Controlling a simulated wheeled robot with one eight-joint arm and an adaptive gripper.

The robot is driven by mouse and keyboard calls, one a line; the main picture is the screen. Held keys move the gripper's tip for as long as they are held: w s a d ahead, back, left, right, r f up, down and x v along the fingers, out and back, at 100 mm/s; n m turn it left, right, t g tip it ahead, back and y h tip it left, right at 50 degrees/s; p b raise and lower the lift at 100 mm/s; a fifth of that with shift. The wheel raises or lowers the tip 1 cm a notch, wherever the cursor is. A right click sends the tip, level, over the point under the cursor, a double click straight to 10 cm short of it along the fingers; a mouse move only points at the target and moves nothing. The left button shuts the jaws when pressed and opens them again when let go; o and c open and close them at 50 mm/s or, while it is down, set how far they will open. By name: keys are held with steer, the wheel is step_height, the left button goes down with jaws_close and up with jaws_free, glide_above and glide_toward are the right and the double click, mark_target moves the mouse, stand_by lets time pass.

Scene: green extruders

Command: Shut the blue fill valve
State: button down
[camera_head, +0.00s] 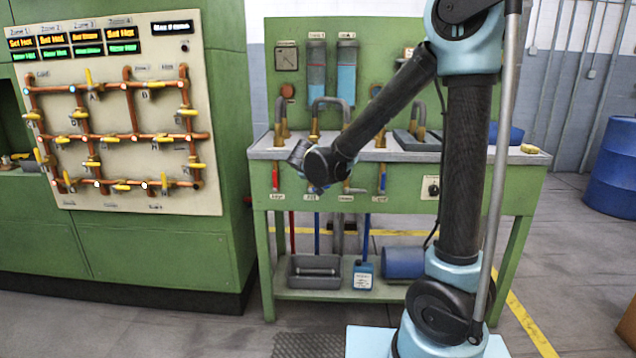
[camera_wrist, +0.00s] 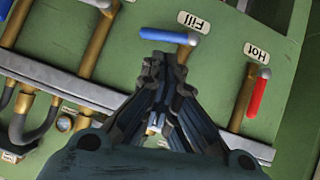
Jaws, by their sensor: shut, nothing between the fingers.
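The blue fill valve handle (camera_wrist: 168,36) shows in the wrist view beside the "Fill" label (camera_wrist: 194,21). The handle lies crosswise to its brass pipe, pointing left from the pivot. My gripper (camera_wrist: 166,64) is shut and empty, with its fingertips just below the handle in that view. I cannot tell whether they touch it. The fingers hide much of the pipe. In the head view my wrist (camera_head: 322,165) is in front of the bench and hides the blue fill handle; the fill label (camera_head: 311,197) shows below it.
The red hot valve handle (camera_wrist: 258,97) is to the right in the wrist view, in line with its pipe. Another blue handle (camera_head: 383,181) is farther right on the green bench (camera_head: 480,190). A green cabinet with a valve panel (camera_head: 118,115) stands left.

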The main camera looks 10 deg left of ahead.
steer(key=v, duration=0.8)
steer(key=shift+a, duration=0.1)
